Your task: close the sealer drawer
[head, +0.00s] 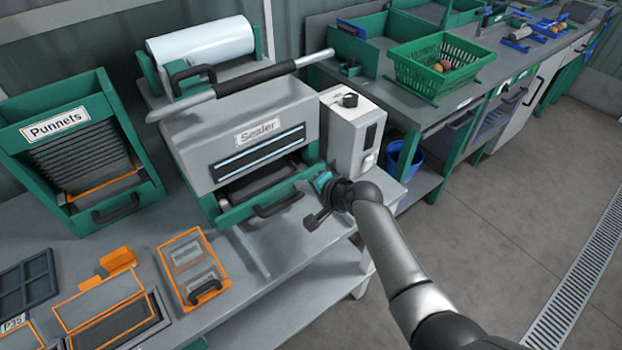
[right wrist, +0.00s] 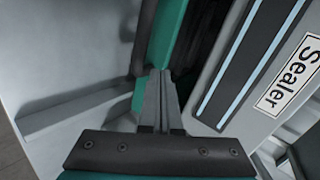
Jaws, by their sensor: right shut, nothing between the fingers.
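The sealer (head: 245,110) is a grey machine with a labelled front, on the bench in the head view. Its drawer (head: 236,214) has a green front and a black handle (head: 278,204); it stands a little out, with a dark inside strip showing behind the front. My right gripper (head: 306,188) is shut and empty at the right end of the drawer front. In the right wrist view its closed fingertips (right wrist: 160,74) are at the green drawer front (right wrist: 169,28); I cannot tell whether they touch. My left gripper is not in view.
A white control box (head: 352,130) with a black knob stands just right of the sealer. A long lever bar (head: 255,77) crosses above it. A punnet dispenser (head: 75,145) and an orange-framed tray (head: 193,268) are to the left. Grey bench surface is clear before the drawer.

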